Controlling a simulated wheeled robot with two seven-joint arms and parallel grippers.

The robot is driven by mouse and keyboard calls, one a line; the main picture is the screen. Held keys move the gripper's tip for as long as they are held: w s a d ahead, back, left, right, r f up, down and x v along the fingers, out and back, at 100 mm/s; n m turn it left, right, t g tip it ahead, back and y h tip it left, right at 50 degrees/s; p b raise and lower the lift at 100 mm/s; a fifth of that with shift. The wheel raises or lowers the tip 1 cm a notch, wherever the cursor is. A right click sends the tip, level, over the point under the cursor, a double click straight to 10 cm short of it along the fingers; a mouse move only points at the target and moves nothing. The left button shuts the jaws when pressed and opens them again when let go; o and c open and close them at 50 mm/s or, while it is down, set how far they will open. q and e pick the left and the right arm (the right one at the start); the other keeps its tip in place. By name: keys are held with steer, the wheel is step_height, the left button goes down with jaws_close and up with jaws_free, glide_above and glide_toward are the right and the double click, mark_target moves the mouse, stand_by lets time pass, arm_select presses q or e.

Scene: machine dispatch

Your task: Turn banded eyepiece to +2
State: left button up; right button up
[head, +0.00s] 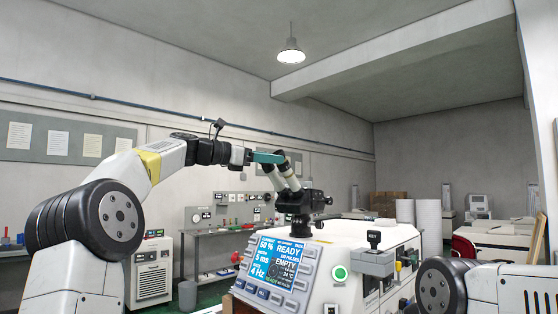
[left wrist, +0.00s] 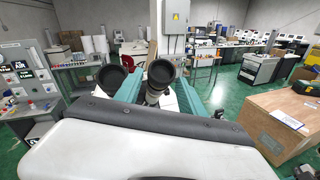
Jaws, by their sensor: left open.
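A binocular head (head: 302,200) with two eyepieces stands on top of the white machine. In the left wrist view one black eyepiece (left wrist: 161,73) lies between the teal fingers of my left gripper (left wrist: 160,95). The other eyepiece (left wrist: 111,77) is to the left, outside the left finger. In the head view my left gripper (head: 269,158) is open at the upper ends of the eyepiece tubes (head: 284,176). Contact with the eyepiece cannot be told. No band or dioptre scale can be read. My right gripper is out of view; part of my right arm shows at lower right.
The white machine (head: 340,262) has a lit blue display (head: 272,257) and a green button (head: 340,273). A tool bench (head: 225,232) stands behind. A large wooden crate (left wrist: 285,125) is at right in the wrist view.

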arm_select(q)
steer(key=v, duration=0.4)
steer(key=shift+s+a, duration=0.1)
steer(key=shift+a, duration=0.05)
steer(key=s+d+f+m+g+y, duration=0.1)
steer(key=s+d+f+m+y, duration=0.2)
steer(key=s+f+m+y, duration=0.8)
steer(key=s+a+f+m, duration=0.3)
steer(key=s+f, duration=0.4)
steer(key=f, duration=0.3)
steer(key=s+a+f+m+g+y, duration=0.1)
steer(key=s+a+f+m, duration=0.2)
steer(key=s+f, duration=0.5)
steer(key=s+a+f+m+y, duration=0.1)
steer(key=s+a+f+m, duration=0.3)
steer(key=s+f, duration=0.4)
step_height(320, 180, down, 4)
steer(key=shift+r+m, duration=0.15)
steer(key=shift+m, duration=0.15)
